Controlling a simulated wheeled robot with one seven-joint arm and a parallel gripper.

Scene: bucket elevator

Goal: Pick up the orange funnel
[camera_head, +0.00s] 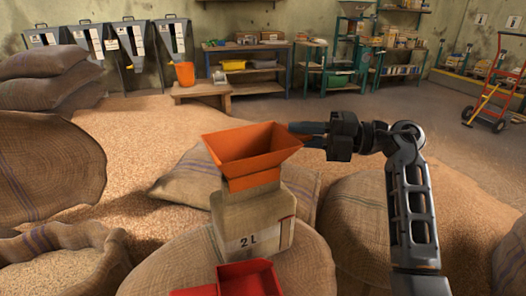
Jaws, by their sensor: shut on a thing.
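The orange funnel (252,153) is a square, flared hopper with its wide mouth facing up. Its lower part sits at the top of a beige container marked "2 L" (252,218), which stands on a burlap sack. I cannot tell whether the funnel rests in the container's neck or just above it. My gripper (308,134) reaches in from the right and is shut on the funnel's right rim. The far finger's contact is partly hidden by the rim.
A red scoop-like tray (248,280) lies in front of the container. Burlap sacks (350,215) and loose grain (150,130) surround it. An orange bucket (185,73) stands on a low wooden bench (202,90) at the back. A red hand truck (497,90) is at far right. Open floor lies behind.

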